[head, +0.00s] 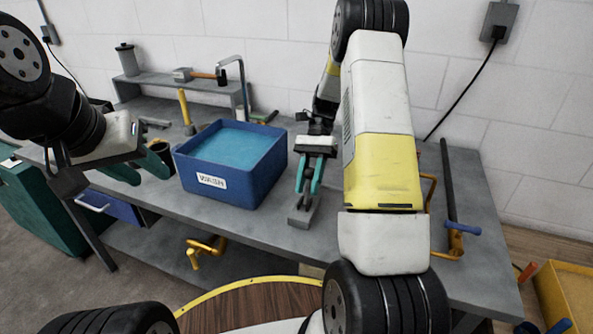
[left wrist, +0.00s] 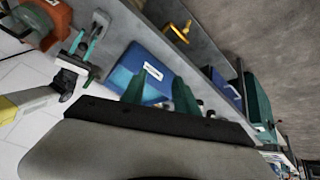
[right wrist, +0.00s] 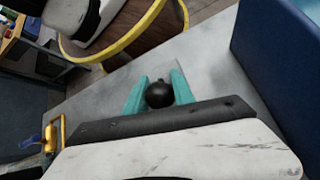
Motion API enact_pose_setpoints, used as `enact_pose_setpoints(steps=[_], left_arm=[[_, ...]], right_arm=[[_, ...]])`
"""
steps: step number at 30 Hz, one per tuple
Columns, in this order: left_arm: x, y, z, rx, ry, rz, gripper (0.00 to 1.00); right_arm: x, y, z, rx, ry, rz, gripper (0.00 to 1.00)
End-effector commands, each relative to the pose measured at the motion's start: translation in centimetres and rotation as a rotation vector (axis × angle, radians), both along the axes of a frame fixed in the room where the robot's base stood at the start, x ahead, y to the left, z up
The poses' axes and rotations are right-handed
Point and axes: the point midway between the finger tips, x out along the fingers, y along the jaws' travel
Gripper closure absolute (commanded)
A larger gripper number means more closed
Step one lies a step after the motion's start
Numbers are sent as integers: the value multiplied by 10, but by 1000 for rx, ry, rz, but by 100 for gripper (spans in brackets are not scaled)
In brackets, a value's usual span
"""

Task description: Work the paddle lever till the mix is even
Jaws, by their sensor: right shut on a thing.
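A blue bin (head: 217,190) with a white label and a teal, level-looking fill (head: 232,147) stands on the grey bench. A small grey block (head: 300,216), apparently the lever's base, sits right of it. My right gripper (head: 308,187) points down above this block. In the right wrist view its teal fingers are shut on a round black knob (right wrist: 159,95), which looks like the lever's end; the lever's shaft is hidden. My left gripper (head: 148,175) hangs left of the bin, open and empty. Its fingers stand apart in the left wrist view (left wrist: 158,85), with the bin (left wrist: 143,70) beyond.
Behind the bin are a yellow-handled tool (head: 185,108) and a raised shelf (head: 165,83) with a hammer. A dark cup (head: 160,151) stands near my left gripper. A round wooden top with a yellow rim (head: 255,300) lies in front of the bench.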

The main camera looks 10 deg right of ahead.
Motion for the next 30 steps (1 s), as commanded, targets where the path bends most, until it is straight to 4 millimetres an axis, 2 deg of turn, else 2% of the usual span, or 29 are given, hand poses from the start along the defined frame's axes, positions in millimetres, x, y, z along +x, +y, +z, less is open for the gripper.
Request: enact_pose_setpoints(steps=[19,20,25,28,30], left_arm=[[0,0,0,0,0,0,64],[0,0,0,0,0,0,66],[6,-6,2,29,-1,-55,99],[18,-20,4,92,-5,-180,100],[31,-36,7,154,-12,-316,100]], right_arm=[[2,-2,2,-3,-8,-2,100],[2,-2,2,-3,-8,-3,100],[2,-2,2,-3,-8,-3,100],[2,-2,2,-3,-6,-2,100],[2,-2,2,-3,-6,-2,100]])
